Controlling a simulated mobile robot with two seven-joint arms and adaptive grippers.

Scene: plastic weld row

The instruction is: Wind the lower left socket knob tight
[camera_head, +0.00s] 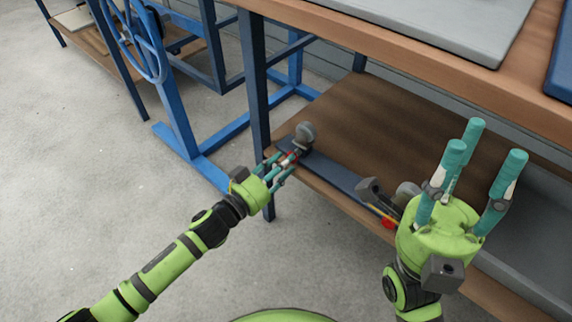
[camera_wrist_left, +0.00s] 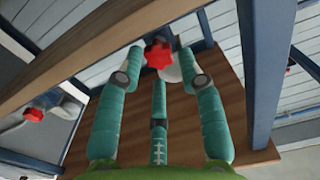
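A dark bar (camera_head: 340,178) lies along the front of the lower shelf and carries two grey sockets. The left socket (camera_head: 306,132) stands at its left end, with its red knob (camera_wrist_left: 158,55) facing my left gripper. My left gripper (camera_head: 284,164) is at this knob, its three fingers spread around it. In the left wrist view the knob sits between the fingertips, with small gaps at the sides; contact is unclear. That gripper is open, empty, fingers pointing up.
The brown lower shelf (camera_head: 385,115) is mostly bare behind the bar. The tabletop (camera_head: 420,62) overhangs it, bearing a grey plate (camera_head: 450,20). A dark blue table leg (camera_head: 254,90) stands close to my left gripper. A blue frame with a handwheel (camera_head: 140,45) is at left.

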